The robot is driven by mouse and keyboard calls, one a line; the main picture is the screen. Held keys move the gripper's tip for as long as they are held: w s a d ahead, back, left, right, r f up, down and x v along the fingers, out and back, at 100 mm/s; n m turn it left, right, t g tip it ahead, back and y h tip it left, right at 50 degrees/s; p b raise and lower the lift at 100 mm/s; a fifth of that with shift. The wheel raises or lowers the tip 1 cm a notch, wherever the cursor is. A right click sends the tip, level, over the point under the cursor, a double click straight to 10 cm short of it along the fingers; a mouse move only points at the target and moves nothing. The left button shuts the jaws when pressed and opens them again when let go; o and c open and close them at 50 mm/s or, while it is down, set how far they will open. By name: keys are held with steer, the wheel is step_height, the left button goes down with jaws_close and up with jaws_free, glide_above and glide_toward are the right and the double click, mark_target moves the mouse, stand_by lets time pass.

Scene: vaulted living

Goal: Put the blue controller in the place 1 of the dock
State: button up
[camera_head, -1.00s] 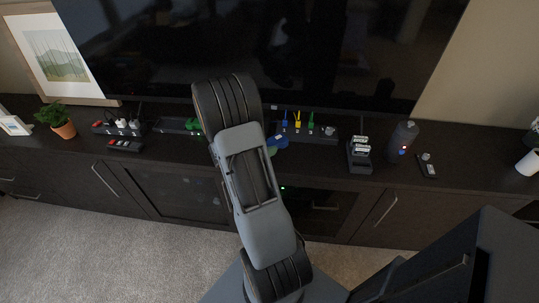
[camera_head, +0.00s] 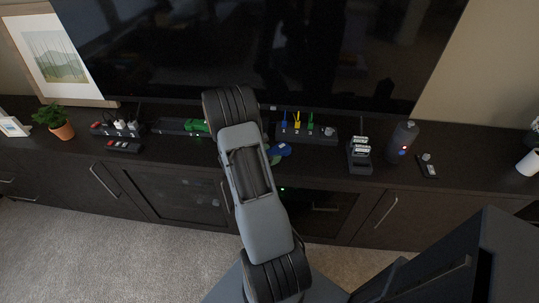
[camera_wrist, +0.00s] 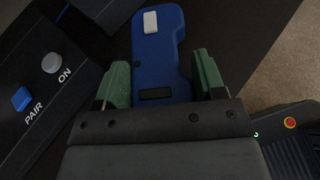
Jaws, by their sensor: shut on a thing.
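The blue controller (camera_wrist: 157,55) has a white button near its far end and a dark slot near its close end. My gripper (camera_wrist: 163,78) is shut on it, with one green finger on each side. In the head view, part of the blue controller (camera_head: 283,149) shows just right of my arm, near the cabinet's front edge; my arm hides most of the gripper. A long dark strip (camera_head: 166,126) left of my arm, with a green object (camera_head: 196,126) at its right end, may be the dock. Its place numbers are not legible.
A dark box (camera_head: 318,138) with blue, yellow and green upright pieces stands behind the controller. A dark panel (camera_wrist: 52,85) marked PAIR and ON is at left in the wrist view. A battery charger (camera_head: 359,155) and a dark cylinder (camera_head: 402,141) stand right. The television (camera_head: 290,50) is behind.

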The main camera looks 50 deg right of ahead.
steer(key=shift+f, duration=0.2)
steer(key=o, duration=1)
